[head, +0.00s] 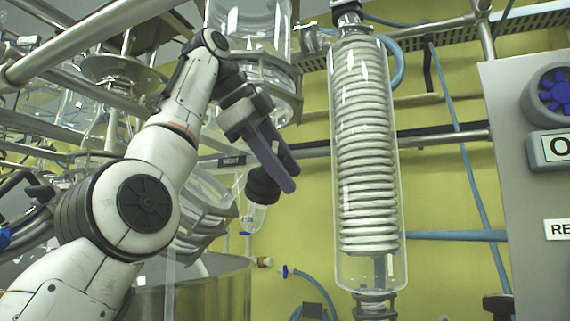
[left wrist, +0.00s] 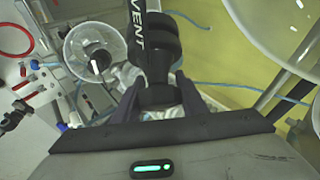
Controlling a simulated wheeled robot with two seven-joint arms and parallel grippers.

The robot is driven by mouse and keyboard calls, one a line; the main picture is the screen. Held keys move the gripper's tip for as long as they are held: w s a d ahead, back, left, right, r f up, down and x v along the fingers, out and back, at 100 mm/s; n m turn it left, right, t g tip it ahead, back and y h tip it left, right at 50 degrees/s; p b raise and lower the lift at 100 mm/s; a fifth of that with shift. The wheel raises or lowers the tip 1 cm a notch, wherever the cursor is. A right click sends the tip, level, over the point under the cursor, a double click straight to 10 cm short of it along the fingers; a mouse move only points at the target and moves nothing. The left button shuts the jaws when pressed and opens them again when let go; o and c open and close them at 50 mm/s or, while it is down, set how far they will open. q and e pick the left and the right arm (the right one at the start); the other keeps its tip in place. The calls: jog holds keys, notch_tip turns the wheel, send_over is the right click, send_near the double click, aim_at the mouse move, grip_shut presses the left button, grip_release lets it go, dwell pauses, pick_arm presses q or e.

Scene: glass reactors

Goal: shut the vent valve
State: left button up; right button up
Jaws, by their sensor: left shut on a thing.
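The vent valve's black ribbed knob (head: 262,186) sits near the middle of the head view. A dark label (head: 233,160) reading "VENT" is just left of it. My left gripper (head: 286,178) reaches down to the knob from above left, its fingers covering part of it. In the left wrist view the black knob (left wrist: 157,50) stands between the two fingers of my left gripper (left wrist: 157,94), which is shut on it. The "VENT" lettering (left wrist: 137,28) shows beside it. The valve's inner position is hidden. My right gripper is not in view.
A glass column with a coiled tube (head: 368,150) stands right of the gripper. A glass vessel (head: 250,30) hangs above, close to my forearm. Metal pipes (head: 90,40) and glassware crowd the left. A grey panel with a blue knob (head: 553,90) is at far right.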

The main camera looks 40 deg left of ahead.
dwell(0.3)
pick_arm(q)
jog(key=o, duration=1.1)
jog(key=shift+c, duration=0.2)
